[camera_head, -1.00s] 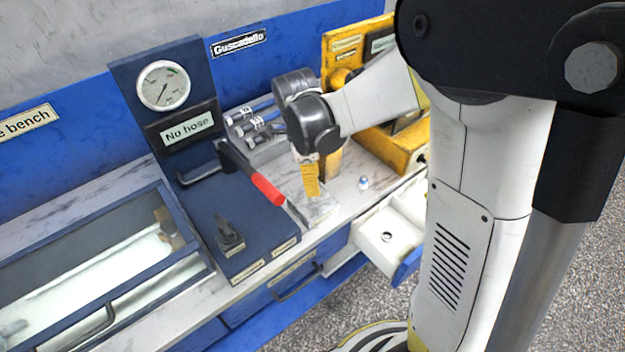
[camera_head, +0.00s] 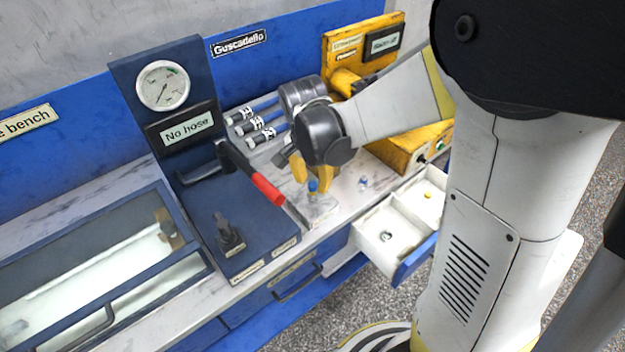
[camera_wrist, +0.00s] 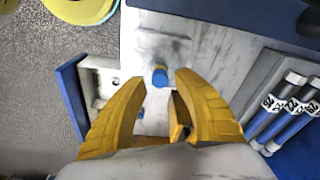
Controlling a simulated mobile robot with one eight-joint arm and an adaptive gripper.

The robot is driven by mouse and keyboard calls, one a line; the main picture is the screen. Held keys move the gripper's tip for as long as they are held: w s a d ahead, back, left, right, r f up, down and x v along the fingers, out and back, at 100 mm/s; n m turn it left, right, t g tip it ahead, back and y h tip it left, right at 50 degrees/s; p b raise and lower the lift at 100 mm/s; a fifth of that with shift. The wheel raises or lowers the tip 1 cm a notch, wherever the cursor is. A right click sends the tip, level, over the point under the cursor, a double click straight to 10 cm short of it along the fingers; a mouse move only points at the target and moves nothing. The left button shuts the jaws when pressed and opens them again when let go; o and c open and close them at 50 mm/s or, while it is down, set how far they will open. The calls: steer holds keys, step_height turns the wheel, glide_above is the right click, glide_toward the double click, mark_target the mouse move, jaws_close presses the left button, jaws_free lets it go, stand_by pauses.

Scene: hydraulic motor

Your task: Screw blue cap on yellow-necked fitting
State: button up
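A blue cap (camera_head: 312,185) sits upright on a small fitting on the grey metal plate (camera_head: 322,211) at the bench front. In the wrist view the blue cap (camera_wrist: 160,79) shows with a bit of yellow at its edge, which appears to be the fitting's neck (camera_wrist: 159,67). How tightly it sits cannot be told. My gripper (camera_head: 312,184) points down above the plate, with yellow fingers spread. In the wrist view my gripper (camera_wrist: 159,77) is open, its tips on either side of the cap with gaps between.
A small blue-and-white part (camera_head: 363,183) stands on the bench to the right. An open white drawer (camera_head: 405,219) juts out at the front. A red-handled lever (camera_head: 266,189) is close left of my gripper. Hoses (camera_head: 258,125) and a yellow machine (camera_head: 405,150) stand behind.

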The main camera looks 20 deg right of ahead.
stand_by(0.3)
steer(key=n, duration=0.4)
steer(key=n+y, duration=0.1)
steer(key=n, duration=0.4)
steer(key=shift+t, duration=0.3)
jaws_close()
steer(key=m, duration=0.5)
steer(key=shift+h, duration=0.4)
